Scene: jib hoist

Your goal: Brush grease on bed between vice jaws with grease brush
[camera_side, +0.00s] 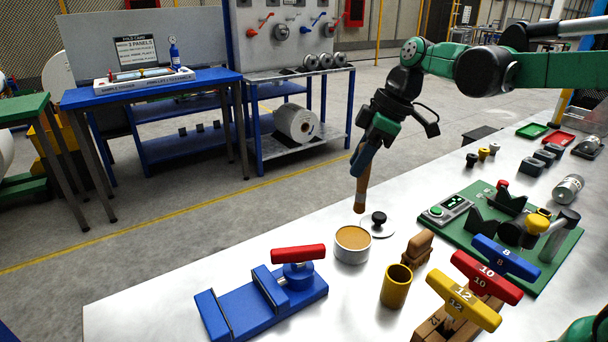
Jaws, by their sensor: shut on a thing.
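The tin is open and full of tan grease. The blue vice (262,296) with a red handle (298,253) lies at the front left of the bench. Its bed (245,305) shows between the jaws. I cannot make out any grease on it.
A lid with a black knob (378,221) lies behind the tin. A yellow-brown cup (396,286), a wooden block (417,249) and a rack of T-handled tools (463,300) stand to the right. A green board (500,237) with fixtures lies further right. The bench (150,311) left of the vice is clear.

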